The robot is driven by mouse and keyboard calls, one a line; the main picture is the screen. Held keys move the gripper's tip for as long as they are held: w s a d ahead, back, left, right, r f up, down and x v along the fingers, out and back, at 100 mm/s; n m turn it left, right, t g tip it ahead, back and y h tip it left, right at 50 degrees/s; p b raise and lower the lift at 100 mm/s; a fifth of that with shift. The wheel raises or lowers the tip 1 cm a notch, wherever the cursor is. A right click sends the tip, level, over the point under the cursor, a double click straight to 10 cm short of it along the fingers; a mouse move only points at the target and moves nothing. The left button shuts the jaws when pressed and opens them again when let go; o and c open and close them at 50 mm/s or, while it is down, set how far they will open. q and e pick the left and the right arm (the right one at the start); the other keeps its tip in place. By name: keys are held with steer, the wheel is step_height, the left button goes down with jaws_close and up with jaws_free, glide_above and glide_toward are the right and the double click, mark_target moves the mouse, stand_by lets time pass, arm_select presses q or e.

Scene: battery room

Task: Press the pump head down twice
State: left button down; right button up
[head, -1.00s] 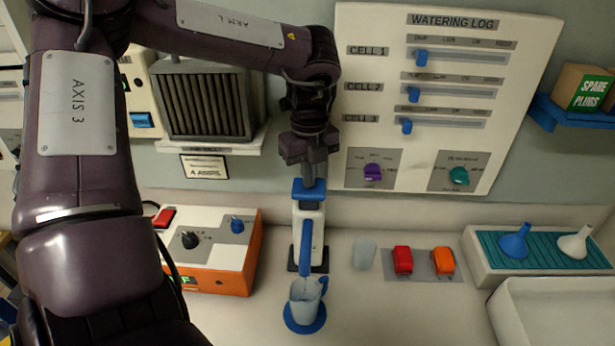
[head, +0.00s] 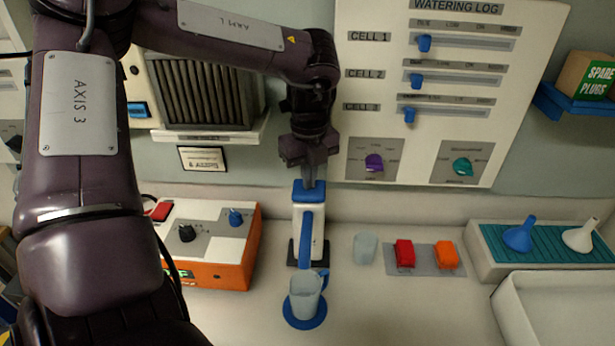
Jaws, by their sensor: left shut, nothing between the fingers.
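The pump stands upright on the counter, with a white body (head: 318,235), a blue head (head: 308,192) and a blue spout lever (head: 305,240) down its front. My left gripper (head: 308,182) points straight down, shut and empty, with its fingertips at the top of the blue head, seemingly touching it. The head sits low, right against the white body. A clear jug (head: 304,298) with a blue handle stands on a round blue mat (head: 303,321) in front of the pump. My right gripper is not in view.
An orange-and-white box (head: 235,275) with knobs stands left of the pump. Right of it are a clear cup (head: 364,248), red (head: 404,254) and orange (head: 446,255) switches, and a tray (head: 488,263) with funnels. A slider panel (head: 520,110) hangs behind.

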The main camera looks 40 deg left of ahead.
arm_select(q)
steer(key=shift+r+p, duration=1.95)
steer(key=shift+r, duration=0.8)
step_height(320, 180, up, 6)
steer(key=p, duration=0.4)
